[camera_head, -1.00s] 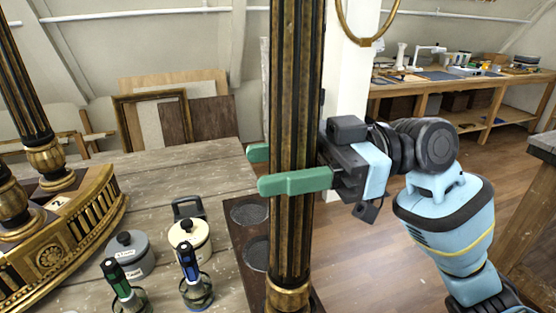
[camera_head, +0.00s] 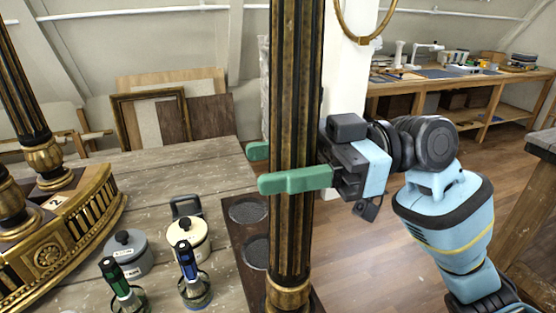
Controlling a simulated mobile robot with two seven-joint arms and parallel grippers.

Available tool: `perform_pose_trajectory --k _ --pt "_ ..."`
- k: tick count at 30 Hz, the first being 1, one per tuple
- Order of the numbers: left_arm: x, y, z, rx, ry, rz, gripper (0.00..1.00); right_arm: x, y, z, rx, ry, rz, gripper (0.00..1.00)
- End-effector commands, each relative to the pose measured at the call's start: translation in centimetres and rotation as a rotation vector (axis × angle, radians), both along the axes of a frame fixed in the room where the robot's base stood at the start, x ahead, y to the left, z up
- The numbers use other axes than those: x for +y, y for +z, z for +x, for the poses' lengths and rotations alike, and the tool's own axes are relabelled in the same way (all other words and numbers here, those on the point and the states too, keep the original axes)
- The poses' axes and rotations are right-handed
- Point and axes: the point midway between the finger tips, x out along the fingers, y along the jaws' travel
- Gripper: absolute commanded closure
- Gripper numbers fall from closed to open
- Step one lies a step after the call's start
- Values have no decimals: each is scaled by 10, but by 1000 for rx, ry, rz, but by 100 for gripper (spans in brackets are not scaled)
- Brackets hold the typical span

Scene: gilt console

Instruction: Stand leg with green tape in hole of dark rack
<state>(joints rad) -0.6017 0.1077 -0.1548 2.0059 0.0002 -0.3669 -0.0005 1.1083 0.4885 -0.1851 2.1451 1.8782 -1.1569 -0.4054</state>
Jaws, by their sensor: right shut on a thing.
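A tall fluted dark leg with gilt ribs (camera_head: 292,95) stands upright through the middle of the view. Its gilt collar (camera_head: 288,295) is near the bottom edge, and both ends are out of view. No green tape shows on the visible part. My right gripper (camera_head: 275,168) has its green fingers shut around the shaft from the right. The dark rack (camera_head: 236,232) lies at the table's right edge, just left of and behind the leg. Two round dark holes show in it; the leg hides part of it. Whether the leg's foot touches the rack cannot be seen. My left gripper is out of view.
A gilt console (camera_head: 95,215) with fluted legs stands at the left. A grey pot (camera_head: 128,262), a cream pot (camera_head: 190,245) and green-handled (camera_head: 120,285) and blue-handled (camera_head: 186,265) tools in jars stand left of the rack. The wooden table (camera_head: 160,165) is clear behind.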

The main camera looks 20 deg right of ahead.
Motion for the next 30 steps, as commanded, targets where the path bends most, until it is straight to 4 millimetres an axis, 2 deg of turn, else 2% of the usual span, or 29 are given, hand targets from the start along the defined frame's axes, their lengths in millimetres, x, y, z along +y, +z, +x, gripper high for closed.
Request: perform_pose_trajectory --k 11,29,30 --pt "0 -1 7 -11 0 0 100 0 -1 0 -3 -1 4 78" --pt "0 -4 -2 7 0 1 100 0 -4 0 -3 -1 4 78" --pt "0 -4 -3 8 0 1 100 0 -4 0 -3 -1 3 47"
